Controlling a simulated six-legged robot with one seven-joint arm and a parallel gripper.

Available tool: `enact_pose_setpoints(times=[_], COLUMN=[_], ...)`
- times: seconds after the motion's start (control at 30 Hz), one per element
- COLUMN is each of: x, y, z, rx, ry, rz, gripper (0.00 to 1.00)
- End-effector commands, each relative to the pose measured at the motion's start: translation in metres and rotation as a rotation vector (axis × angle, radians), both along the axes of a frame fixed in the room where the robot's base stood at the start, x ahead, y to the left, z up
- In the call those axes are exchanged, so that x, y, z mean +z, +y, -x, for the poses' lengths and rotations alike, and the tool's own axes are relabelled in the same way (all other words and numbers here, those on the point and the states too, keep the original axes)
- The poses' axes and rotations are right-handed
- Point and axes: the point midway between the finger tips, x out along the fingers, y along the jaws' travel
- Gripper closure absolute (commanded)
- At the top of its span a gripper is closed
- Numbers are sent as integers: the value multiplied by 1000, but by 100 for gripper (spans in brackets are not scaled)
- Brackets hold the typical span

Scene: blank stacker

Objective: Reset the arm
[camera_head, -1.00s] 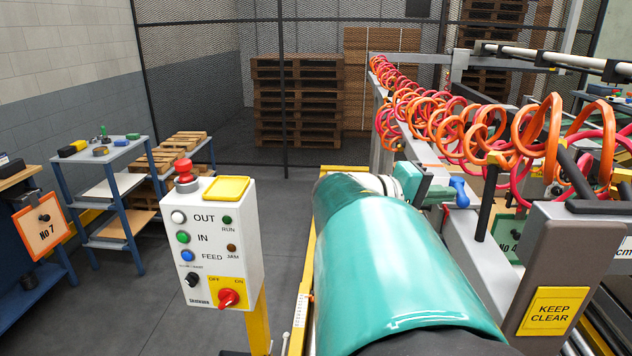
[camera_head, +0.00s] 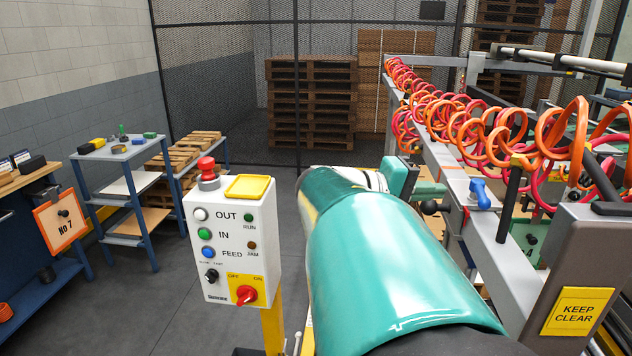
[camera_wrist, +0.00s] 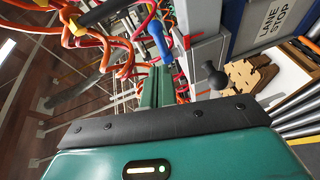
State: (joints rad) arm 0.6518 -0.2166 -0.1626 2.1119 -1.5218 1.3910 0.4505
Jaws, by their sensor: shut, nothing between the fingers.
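My teal arm fills the lower middle of the head view and hides part of what lies beyond it. My gripper shows in the wrist view (camera_wrist: 157,88) as two teal fingers lying side by side, shut with nothing between them. In the head view the teal end of my arm is at the side of the grey machine frame (camera_head: 482,235), near a blue handle (camera_head: 481,193) and a black ball knob (camera_head: 431,207). The blue handle also shows in the wrist view (camera_wrist: 158,38), beyond the fingers. I cannot tell how far apart they are.
A white control box (camera_head: 235,235) on a yellow post stands left of my arm. Orange and red coiled hoses (camera_head: 470,118) hang along the machine at right. A KEEP CLEAR panel (camera_head: 577,311) is close at right. Grey floor (camera_head: 130,310) is open at left.

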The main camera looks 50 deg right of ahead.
Motion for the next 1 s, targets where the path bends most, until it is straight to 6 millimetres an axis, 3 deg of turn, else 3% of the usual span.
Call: enact_pose_setpoints(times=[0.33,0.77,0.87,1.0], x=[8,9,-2,-41], y=[53,63,71,104], z=[-24,-28,-34,-58], rx=[2,4,37,171], ry=[1,-1,-27,-126], rz=[0,-5,-50,-235], gripper=[100,100,100,100])
